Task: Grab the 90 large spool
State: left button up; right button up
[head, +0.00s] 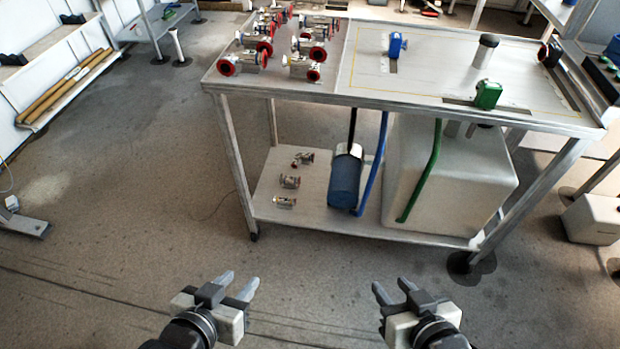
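Several metal pipe pieces with red flanged ends stand on the left part of the tabletop in the head view, among them a spool at the front left (243,64) and one at the front right (301,67). Smaller metal pieces (289,182) lie on the lower shelf. I cannot tell from this view which piece is the 90 large spool. My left gripper (240,286) and my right gripper (392,290) are both open and empty. Both are low in front of the cart, apart from all the pieces.
The wheeled cart's top (430,75) also carries a blue fitting (396,45), a green fitting (487,95) and a dark-capped cylinder (486,50). Below stand a blue canister (345,182) and a large white tank (455,185). The floor (130,190) left of the cart is clear.

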aim_at(292, 183)
jog(key=z, duration=0.1)
jog(key=i, duration=0.75)
jog(key=u, duration=0.95)
jog(key=i, duration=0.75)
jog(key=u, duration=0.1)
